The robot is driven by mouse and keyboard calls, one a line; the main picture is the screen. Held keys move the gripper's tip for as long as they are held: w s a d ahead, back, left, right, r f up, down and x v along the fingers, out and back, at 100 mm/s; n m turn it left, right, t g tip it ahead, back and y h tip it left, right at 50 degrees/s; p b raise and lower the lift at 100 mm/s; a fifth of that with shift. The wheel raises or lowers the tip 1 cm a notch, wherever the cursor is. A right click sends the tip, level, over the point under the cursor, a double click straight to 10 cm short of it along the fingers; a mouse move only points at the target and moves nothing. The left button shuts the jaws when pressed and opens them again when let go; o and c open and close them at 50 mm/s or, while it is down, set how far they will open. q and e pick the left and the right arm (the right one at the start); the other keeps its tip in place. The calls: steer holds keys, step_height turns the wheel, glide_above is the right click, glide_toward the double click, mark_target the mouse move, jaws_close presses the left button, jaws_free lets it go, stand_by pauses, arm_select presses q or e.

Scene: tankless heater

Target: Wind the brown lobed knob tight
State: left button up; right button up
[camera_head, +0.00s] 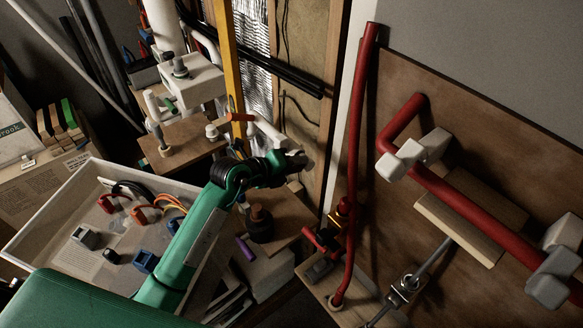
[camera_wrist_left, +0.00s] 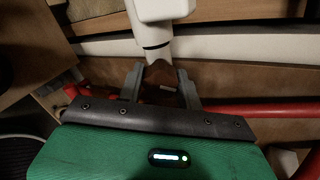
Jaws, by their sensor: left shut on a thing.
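The brown lobed knob (camera_wrist_left: 161,74) shows in the left wrist view, at the end of a white cylindrical fitting (camera_wrist_left: 153,28). My left gripper (camera_wrist_left: 160,86) has one grey finger on each side of it and is shut on it. The lower part of the knob is partly hidden by the gripper body. In the head view my left gripper (camera_head: 297,160) is at the lower end of a white pipe (camera_head: 268,132), and the knob cannot be made out there. My right gripper is in neither view.
A pale tray (camera_head: 40,215) with several small parts lies under my left arm. A dark brown round part (camera_head: 260,224) stands on a wooden block below the gripper. A red pipe (camera_head: 357,150) rises to its right, before a brown board (camera_head: 480,125) with white clamps.

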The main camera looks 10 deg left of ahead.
arm_select(q)
steer(key=shift+m, duration=0.9)
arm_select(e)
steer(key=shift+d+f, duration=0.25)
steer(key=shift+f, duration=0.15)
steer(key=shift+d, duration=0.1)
arm_select(q)
steer(key=m+b, duration=0.4)
steer(key=m, duration=0.1)
steer(key=shift+f, duration=0.35)
steer(key=shift+r+m+b, duration=0.15)
steer(key=shift+m+b, duration=0.35)
steer(key=shift+m, duration=0.5)
steer(key=shift+r, duration=0.15)
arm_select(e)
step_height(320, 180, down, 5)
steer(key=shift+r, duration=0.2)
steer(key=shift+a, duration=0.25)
